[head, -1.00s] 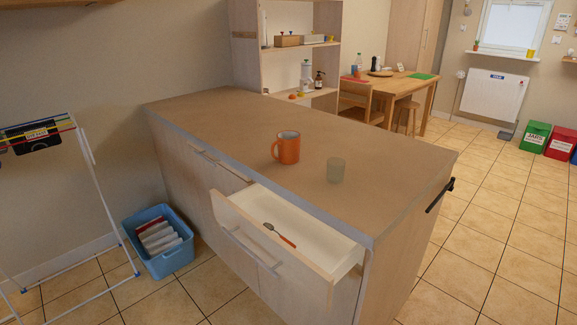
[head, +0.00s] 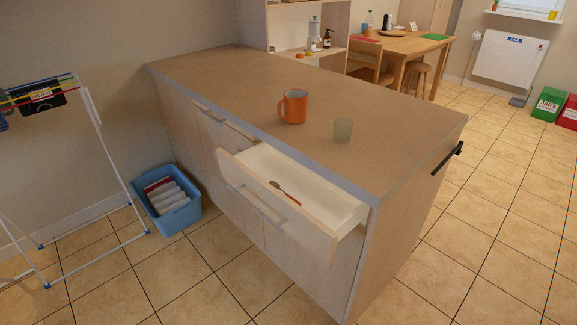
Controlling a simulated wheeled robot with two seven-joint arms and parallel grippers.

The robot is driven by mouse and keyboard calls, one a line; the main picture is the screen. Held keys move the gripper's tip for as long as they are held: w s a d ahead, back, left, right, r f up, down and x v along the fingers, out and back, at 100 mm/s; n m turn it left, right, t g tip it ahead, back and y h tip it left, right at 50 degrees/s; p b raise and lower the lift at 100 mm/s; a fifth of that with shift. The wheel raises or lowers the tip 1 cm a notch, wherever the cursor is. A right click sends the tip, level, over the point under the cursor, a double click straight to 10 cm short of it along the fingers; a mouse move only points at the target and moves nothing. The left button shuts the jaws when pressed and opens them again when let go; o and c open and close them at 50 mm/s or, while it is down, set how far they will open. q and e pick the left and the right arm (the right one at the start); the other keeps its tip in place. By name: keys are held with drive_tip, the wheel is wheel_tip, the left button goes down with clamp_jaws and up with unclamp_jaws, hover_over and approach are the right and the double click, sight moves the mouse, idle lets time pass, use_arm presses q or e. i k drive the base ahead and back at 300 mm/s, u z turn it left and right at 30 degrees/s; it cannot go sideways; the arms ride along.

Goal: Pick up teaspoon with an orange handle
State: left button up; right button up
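The teaspoon (head: 285,193) lies inside the open drawer (head: 325,203) of the kitchen island. Its orange-red handle points to the lower right and its metal bowl to the upper left. The drawer is pulled out from the island's front and the spoon is its only visible content. Neither of my grippers shows in the head view.
A blue basket (head: 167,206) with folded cloths sits on the floor beside a drying rack (head: 100,140). The tiled floor in front is clear.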

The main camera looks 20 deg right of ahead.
sight(276, 185)
drive_tip(key=k, duration=1.3)
drive_tip(key=z, duration=0.7)
drive_tip(key=i, duration=1.5)
drive_tip(key=u, duration=0.35)
